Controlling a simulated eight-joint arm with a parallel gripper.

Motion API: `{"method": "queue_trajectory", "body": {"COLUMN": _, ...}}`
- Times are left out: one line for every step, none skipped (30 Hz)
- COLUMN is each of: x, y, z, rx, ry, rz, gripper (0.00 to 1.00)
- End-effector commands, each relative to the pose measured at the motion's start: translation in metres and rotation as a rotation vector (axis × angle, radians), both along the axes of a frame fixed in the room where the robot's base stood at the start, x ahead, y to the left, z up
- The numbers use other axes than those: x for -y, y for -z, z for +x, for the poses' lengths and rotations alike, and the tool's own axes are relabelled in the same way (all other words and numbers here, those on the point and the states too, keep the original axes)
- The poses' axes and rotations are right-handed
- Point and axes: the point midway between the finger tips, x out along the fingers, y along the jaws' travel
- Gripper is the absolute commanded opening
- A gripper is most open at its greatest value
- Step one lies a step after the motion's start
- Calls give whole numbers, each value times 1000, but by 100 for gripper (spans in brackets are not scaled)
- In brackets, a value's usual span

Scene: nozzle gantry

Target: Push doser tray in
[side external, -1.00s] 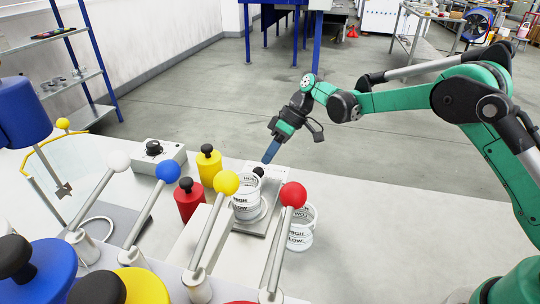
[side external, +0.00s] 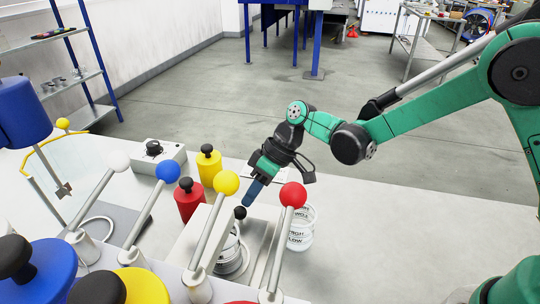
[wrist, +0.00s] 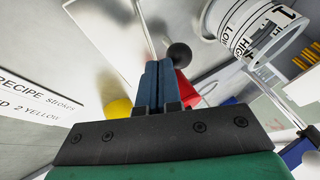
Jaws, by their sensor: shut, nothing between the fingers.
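The doser tray (side external: 258,240) is a flat grey slide among the levers, with a black ball knob (side external: 240,212) at its far end. A clear cup (side external: 230,252) with a white rim stands on it, partly hidden by the yellow-ball lever. My gripper (side external: 248,198) is shut and empty, its blue fingers pointing down at the knob, touching or nearly touching it. In the wrist view the shut fingers (wrist: 155,85) are just beside the black knob (wrist: 178,54); contact cannot be told.
Levers with white, blue, yellow (side external: 226,182) and red (side external: 293,195) balls stand in front. A second cup (side external: 301,232) marked HIGH and LOW stands right of the tray. The table at right is clear.

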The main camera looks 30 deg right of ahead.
Motion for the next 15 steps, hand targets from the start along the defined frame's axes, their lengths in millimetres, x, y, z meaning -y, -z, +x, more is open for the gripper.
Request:
{"method": "queue_trajectory", "body": {"x": -7, "y": 0, "z": -7, "rx": 0, "ry": -3, "rz": 0, "gripper": 0}}
{"method": "queue_trajectory", "body": {"x": -10, "y": 0, "z": -10, "rx": 2, "ry": -2, "rz": 0, "gripper": 0}}
{"method": "queue_trajectory", "body": {"x": -13, "y": 0, "z": -13, "rx": 1, "ry": -2, "rz": 0, "gripper": 0}}
{"method": "queue_trajectory", "body": {"x": -14, "y": 0, "z": -15, "rx": 1, "ry": -2, "rz": 0, "gripper": 0}}
{"method": "queue_trajectory", "body": {"x": -16, "y": 0, "z": -17, "rx": 1, "ry": -1, "rz": 0, "gripper": 0}}
{"method": "queue_trajectory", "body": {"x": -17, "y": 0, "z": -18, "rx": 0, "ry": 0, "rz": 0, "gripper": 0}}
{"method": "queue_trajectory", "body": {"x": -17, "y": 0, "z": -18, "rx": -1, "ry": 0, "rz": 1, "gripper": 0}}
{"method": "queue_trajectory", "body": {"x": -18, "y": 0, "z": -19, "rx": -1, "ry": -1, "rz": 2, "gripper": 0}}
{"method": "queue_trajectory", "body": {"x": -18, "y": 0, "z": -19, "rx": -2, "ry": -2, "rz": 2, "gripper": 0}}
{"method": "queue_trajectory", "body": {"x": -18, "y": 0, "z": -19, "rx": -2, "ry": -3, "rz": 2, "gripper": 0}}
{"method": "queue_trajectory", "body": {"x": -18, "y": 0, "z": -19, "rx": -3, "ry": -4, "rz": 2, "gripper": 0}}
{"method": "queue_trajectory", "body": {"x": -19, "y": 0, "z": -20, "rx": -4, "ry": -5, "rz": 3, "gripper": 0}}
{"method": "queue_trajectory", "body": {"x": -19, "y": 0, "z": -20, "rx": -4, "ry": -6, "rz": 3, "gripper": 0}}
{"method": "queue_trajectory", "body": {"x": -19, "y": 0, "z": -20, "rx": -5, "ry": -7, "rz": 3, "gripper": 0}}
{"method": "queue_trajectory", "body": {"x": -19, "y": 0, "z": -20, "rx": -5, "ry": -7, "rz": 3, "gripper": 0}}
